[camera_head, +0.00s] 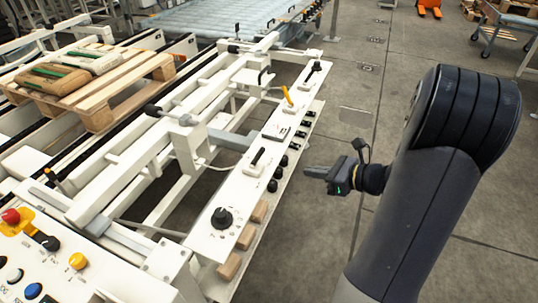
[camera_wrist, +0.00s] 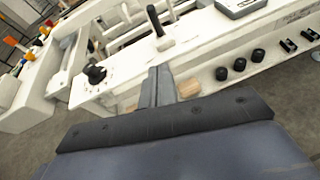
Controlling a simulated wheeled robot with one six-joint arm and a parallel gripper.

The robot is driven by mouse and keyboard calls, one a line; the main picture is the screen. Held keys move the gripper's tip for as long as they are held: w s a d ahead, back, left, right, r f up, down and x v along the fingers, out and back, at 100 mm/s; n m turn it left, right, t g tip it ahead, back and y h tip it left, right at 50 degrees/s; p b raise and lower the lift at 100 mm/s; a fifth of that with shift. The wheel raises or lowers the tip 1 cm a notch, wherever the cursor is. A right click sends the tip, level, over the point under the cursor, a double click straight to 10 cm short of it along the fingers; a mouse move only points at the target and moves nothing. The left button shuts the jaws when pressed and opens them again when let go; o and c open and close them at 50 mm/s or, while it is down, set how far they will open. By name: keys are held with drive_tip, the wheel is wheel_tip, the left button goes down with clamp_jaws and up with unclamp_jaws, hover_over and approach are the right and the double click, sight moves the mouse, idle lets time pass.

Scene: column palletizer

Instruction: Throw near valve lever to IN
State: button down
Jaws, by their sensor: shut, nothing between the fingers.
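A long white control panel (camera_head: 240,185) carries a short black lever (camera_head: 257,157) near its middle. The same lever (camera_wrist: 155,22) stands up ahead of my gripper in the wrist view. Farther along the panel are a yellow lever (camera_head: 287,95) and another black lever (camera_head: 315,68). I cannot tell from any label which is the near valve lever, and no IN mark is readable. My gripper (camera_head: 308,172) is shut and empty, in the air to the right of the panel, apart from the levers. Its closed fingers (camera_wrist: 160,84) point toward the panel in the wrist view.
A black rotary knob (camera_head: 222,217) sits at the panel's near end. Several round black knobs (camera_head: 272,186) line its right edge, with wooden blocks (camera_head: 245,237) below. A button console with a red button (camera_head: 11,216) is at lower left. Floor right of the panel is clear.

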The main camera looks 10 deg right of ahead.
drive_tip(key=shift+a, duration=0.1)
drive_tip(key=b, duration=0.1)
approach(257, 157)
wheel_tip(257, 157, down, 3)
drive_tip(key=w+a, duration=0.2)
drive_tip(key=w, duration=0.1)
drive_tip(key=shift+w+a+r, duration=0.3)
drive_tip(key=shift+w+r, duration=0.05)
drive_tip(key=shift+w, duration=0.1)
drive_tip(key=shift+r, duration=0.1)
